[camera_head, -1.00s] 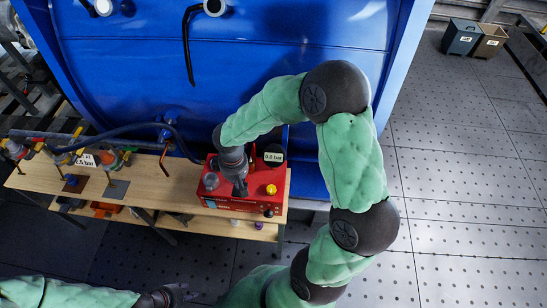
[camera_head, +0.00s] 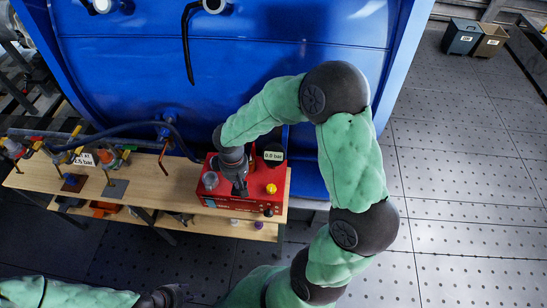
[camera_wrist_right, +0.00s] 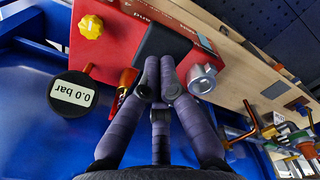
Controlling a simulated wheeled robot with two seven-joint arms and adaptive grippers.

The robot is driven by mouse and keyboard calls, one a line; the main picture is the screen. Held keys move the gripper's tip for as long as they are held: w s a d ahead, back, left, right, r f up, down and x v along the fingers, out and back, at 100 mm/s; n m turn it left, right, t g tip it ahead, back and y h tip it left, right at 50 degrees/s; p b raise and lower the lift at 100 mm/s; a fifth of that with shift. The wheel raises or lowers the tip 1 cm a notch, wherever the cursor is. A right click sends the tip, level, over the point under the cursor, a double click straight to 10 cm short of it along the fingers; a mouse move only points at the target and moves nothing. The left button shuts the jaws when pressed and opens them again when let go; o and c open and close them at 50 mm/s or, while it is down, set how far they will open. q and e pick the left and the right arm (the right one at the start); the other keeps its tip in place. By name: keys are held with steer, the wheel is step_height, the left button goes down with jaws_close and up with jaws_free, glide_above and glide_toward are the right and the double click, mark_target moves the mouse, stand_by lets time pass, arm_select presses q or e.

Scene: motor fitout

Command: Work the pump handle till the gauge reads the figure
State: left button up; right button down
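The red pump unit (camera_head: 263,201) stands at the right end of the wooden bench, with a yellow knob (camera_wrist_right: 91,27) on top. Its round black gauge (camera_wrist_right: 73,95) reads 0.0 bar; the gauge also shows in the head view (camera_head: 274,156). A card (camera_head: 82,160) at the bench's left reads 2.5 bar. My right gripper (camera_head: 240,188) is over the pump top; in the right wrist view its fingers (camera_wrist_right: 160,72) converge beside a dark block (camera_wrist_right: 165,42). Whether they grip a handle is hidden. My left gripper (camera_head: 172,294) is at the bottom edge, away from the bench; its fingers are unclear.
A grey cylinder (camera_wrist_right: 202,79) and an orange-red lever (camera_wrist_right: 123,84) flank the right fingers. A blue tank (camera_head: 270,70) rises behind the bench. Pipes and valves (camera_head: 112,157) crowd the bench's left. Two bins (camera_head: 462,38) stand far right; the floor there is clear.

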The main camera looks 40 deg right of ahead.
steer(key=shift+f+b, duration=2.65)
steer(key=shift+f, duration=0.85)
step_height(320, 180, up, 8)
steer(key=p, duration=0.6)
steer(key=shift+r, duration=0.2)
steer(key=shift+f, duration=0.1)
step_height(320, 180, down, 9)
steer(key=b, duration=0.7)
step_height(320, 180, up, 9)
steer(key=p, duration=0.6)
